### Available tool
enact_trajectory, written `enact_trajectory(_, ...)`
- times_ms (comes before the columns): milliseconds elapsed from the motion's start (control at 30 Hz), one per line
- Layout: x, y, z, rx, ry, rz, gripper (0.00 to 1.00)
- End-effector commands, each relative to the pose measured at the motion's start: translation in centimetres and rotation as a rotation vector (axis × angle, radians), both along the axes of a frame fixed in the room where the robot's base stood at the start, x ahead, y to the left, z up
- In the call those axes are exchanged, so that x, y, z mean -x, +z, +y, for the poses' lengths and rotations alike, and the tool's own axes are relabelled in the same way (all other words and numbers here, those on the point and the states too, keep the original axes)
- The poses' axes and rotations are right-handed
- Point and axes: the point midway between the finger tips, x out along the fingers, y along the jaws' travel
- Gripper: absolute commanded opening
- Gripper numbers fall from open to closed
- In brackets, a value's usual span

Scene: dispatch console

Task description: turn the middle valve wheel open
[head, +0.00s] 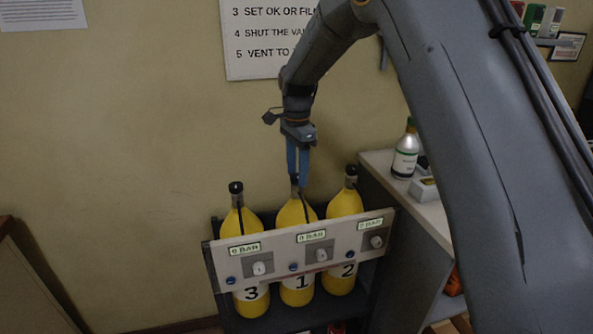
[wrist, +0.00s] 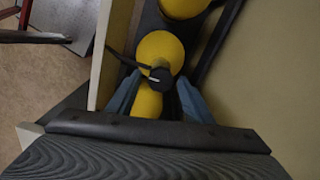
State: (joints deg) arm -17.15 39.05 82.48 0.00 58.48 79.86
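Three yellow cylinders with dark tops stand in a rack behind a pale panel. The middle cylinder (head: 297,214), labelled 1, stands between 3 on the left and 2 on the right. Its valve wheel (wrist: 160,80) is dark with a short white mark in the wrist view; in the head view my fingers partly hide it. My gripper (head: 298,175) points down over this cylinder. In the wrist view its blue fingers (wrist: 159,84) are apart, one on each side of the wheel, with a visible gap at both sides. How deep the fingertips reach is hard to tell.
The left valve wheel (head: 236,187) and right valve wheel (head: 351,170) flank the middle one closely. The panel (head: 290,254) carries gauge labels and knobs in front. A shelf (head: 437,212) with a bottle (head: 405,153) stands at right. The wall is close behind.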

Motion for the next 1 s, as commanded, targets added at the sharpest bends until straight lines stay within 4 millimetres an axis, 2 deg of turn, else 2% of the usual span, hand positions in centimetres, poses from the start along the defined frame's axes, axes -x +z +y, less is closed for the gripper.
enact_trajectory(33,0.00,0.01,-0.01,0.000,0.000,0.000,0.37)
enact_trajectory(200,0.00,0.02,-0.01,0.000,0.000,0.000,0.10)
enact_trajectory(567,0.03,0.05,-0.04,0.000,0.054,0.001,0.10)
enact_trajectory(767,0.01,0.07,-0.03,0.001,0.175,0.002,0.10)
enact_trajectory(1000,0.00,0.08,-0.02,0.000,0.392,0.002,0.10)
